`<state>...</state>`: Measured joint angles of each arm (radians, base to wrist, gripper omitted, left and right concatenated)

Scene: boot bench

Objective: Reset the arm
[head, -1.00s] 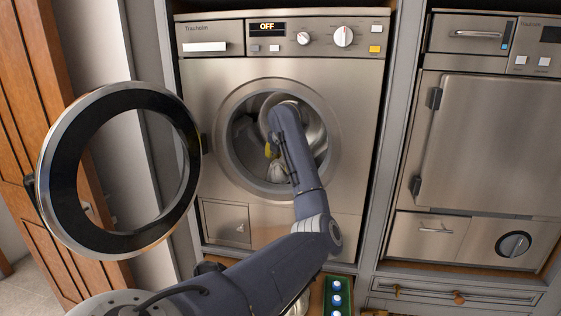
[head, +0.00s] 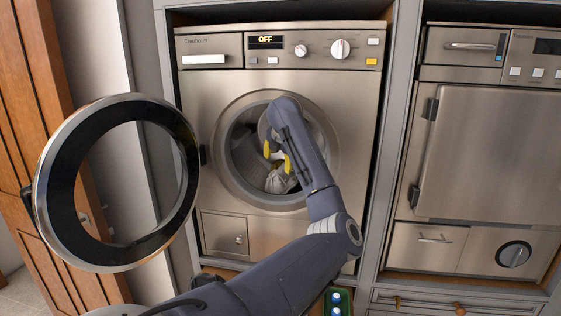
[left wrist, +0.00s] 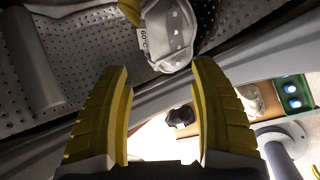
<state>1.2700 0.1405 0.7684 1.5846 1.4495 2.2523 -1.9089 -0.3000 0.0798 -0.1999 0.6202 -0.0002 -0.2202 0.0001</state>
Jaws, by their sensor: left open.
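My left arm reaches in from the bottom of the head view toward the open washing machine (head: 200,120). My left gripper (head: 279,158) has yellow fingers and is at the drum opening, partly hidden by my arm. In the left wrist view its two fingers (left wrist: 160,100) are spread apart with nothing between them. A pale grey cloth item with a "60°C" label (left wrist: 168,38) lies in the perforated drum (left wrist: 85,60), just ahead of the fingertips. The cloth (head: 281,181) also shows in the head view. My right gripper is not in view.
The round door (head: 55,200) stands wide open at the left. The display reads OFF. A second steel appliance (head: 490,150) stands at the right. A green tray with white-and-blue round items (head: 338,300) sits below the washer, partly cut off.

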